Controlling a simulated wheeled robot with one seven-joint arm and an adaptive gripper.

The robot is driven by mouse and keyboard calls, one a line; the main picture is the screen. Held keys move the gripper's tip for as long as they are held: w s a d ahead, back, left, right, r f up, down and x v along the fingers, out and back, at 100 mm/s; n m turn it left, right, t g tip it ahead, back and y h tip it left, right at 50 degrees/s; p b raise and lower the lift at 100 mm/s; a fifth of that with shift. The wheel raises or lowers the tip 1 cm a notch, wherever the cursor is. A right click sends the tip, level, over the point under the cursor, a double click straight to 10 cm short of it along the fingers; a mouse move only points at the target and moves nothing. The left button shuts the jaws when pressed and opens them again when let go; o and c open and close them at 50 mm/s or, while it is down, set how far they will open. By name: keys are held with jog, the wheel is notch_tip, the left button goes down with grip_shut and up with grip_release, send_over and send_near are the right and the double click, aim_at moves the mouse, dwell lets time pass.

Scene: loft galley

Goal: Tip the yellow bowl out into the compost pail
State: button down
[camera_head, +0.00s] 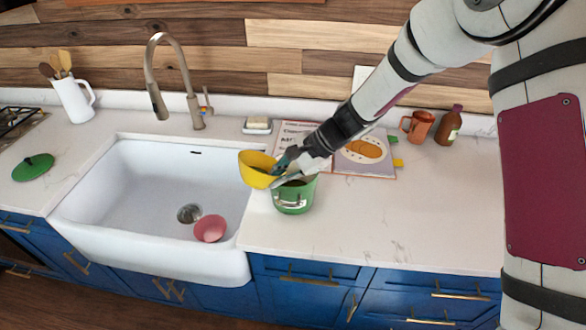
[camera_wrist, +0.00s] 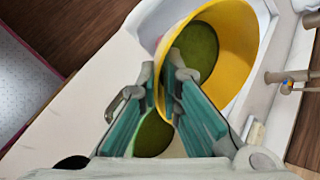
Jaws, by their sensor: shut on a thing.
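The yellow bowl (camera_head: 256,168) is held above the counter at the sink's right edge, slightly tilted. My gripper (camera_head: 279,171) is shut on the bowl's rim at its right side. In the wrist view the yellow bowl (camera_wrist: 238,50) shows its open inside with a dark green content (camera_wrist: 196,52) at the bottom. My gripper (camera_wrist: 172,92) pinches the near wall there. The green compost pail (camera_head: 293,197) stands on the counter just below and right of the bowl, partly hidden by my gripper. A green patch shows below the bowl in the wrist view.
A white sink (camera_head: 150,185) with a pink bowl (camera_head: 210,228) lies to the left, under a tall faucet (camera_head: 190,85). An open cookbook (camera_head: 365,155) lies behind the pail. A copper mug (camera_head: 418,126) and brown bottle (camera_head: 449,125) stand at the back right. The right counter is clear.

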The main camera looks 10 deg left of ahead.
jog(key=shift+w+d+r, duration=0.15)
jog(key=shift+w, duration=0.05)
jog(key=shift+w+d+r+g+y, duration=0.1)
jog(key=shift+w+d+g+y, duration=0.05)
jog(key=shift+w+g+y, duration=0.2)
jog(key=shift+d, duration=0.1)
jog(key=shift+w+y, duration=0.1)
jog(key=shift+y, duration=0.15)
jog(key=shift+w+d+f+m+g+y+b, duration=0.35)
jog(key=shift+g+y+b, duration=0.2)
jog(key=shift+b, duration=0.35)
jog(key=shift+w+d+r+m+g+y+b, duration=0.15)
jog(key=shift+r+m+g+y+b, duration=0.2)
jog(key=shift+g+y+b, duration=0.25)
dwell(0.4)
jog(key=shift+w+d+f+m+g+y+b, duration=0.2)
jog(key=shift+w+f+m+g+y+b, duration=0.25)
jog(key=shift+b, duration=0.55)
jog(key=shift+w+d+r+g+y+b, duration=0.1)
jog(key=shift+g+y+b, duration=0.1)
jog(key=shift+y+b, duration=0.15)
jog(key=shift+d+r+g+y+b, duration=0.1)
jog(key=shift+g+y+b, duration=0.05)
jog(key=shift+y+b, duration=0.2)
dwell(0.8)
